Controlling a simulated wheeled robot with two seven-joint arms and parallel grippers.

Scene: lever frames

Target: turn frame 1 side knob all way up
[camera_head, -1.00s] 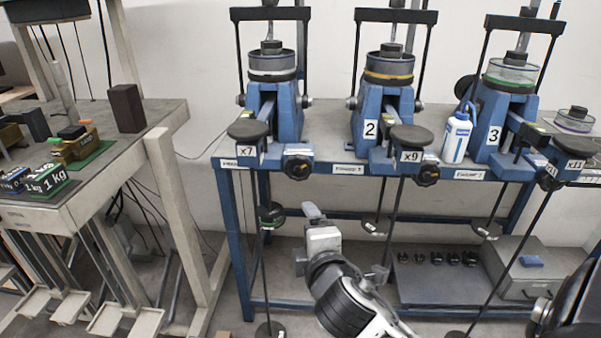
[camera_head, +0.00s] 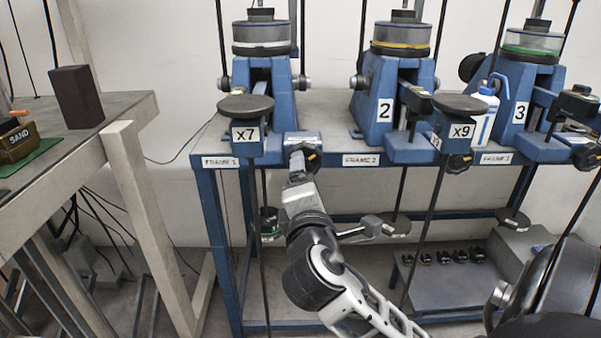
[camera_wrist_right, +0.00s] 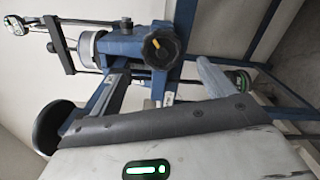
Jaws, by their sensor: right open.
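Frame 1 (camera_head: 268,90) is the leftmost blue lever frame on the bench. Its black side knob (camera_head: 313,158) is at the front right of its base, partly hidden behind my right gripper (camera_head: 296,162). In the right wrist view the knob (camera_wrist_right: 164,50) shows clearly, with a yellow mark on its left part. My right gripper is open, its two fingers (camera_wrist_right: 162,82) spread below the knob in that picture. The knob appears beyond the fingertips, in line with the gap; I cannot tell whether they touch. My left gripper is not in view.
The black x7 disc (camera_head: 246,106) stands close left of my right gripper. A thin rod hangs below it. Frame 2 (camera_head: 385,105) and frame 3 (camera_head: 520,100) stand to the right, with a white bottle (camera_head: 482,118) between them. A wooden table (camera_head: 120,110) is at the left.

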